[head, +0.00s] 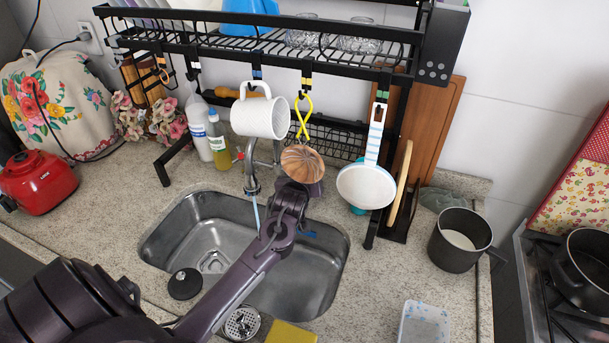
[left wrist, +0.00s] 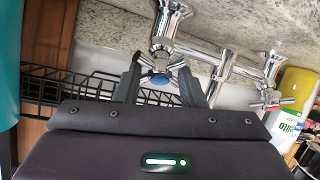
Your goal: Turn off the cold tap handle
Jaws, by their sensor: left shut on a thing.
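The cold tap handle (left wrist: 157,80), chrome with a blue cap, shows in the left wrist view between the two fingers of my left gripper (left wrist: 160,88). The fingers are shut on it. In the head view my left gripper (head: 303,190) reaches over the sink to the right of the spout, and hides the handle. The chrome tap spout (head: 251,180) has a thin stream of water (head: 256,214) below it. The other tap handle, with a red mark (left wrist: 268,105), is at the right in the left wrist view. My right gripper is not in view.
A black rack (head: 270,50) spans the sink (head: 168,238). A white mug (head: 262,117), a brown round utensil (head: 302,163) and a white strainer (head: 365,186) hang close around my gripper. A dark pot (head: 458,252) stands right.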

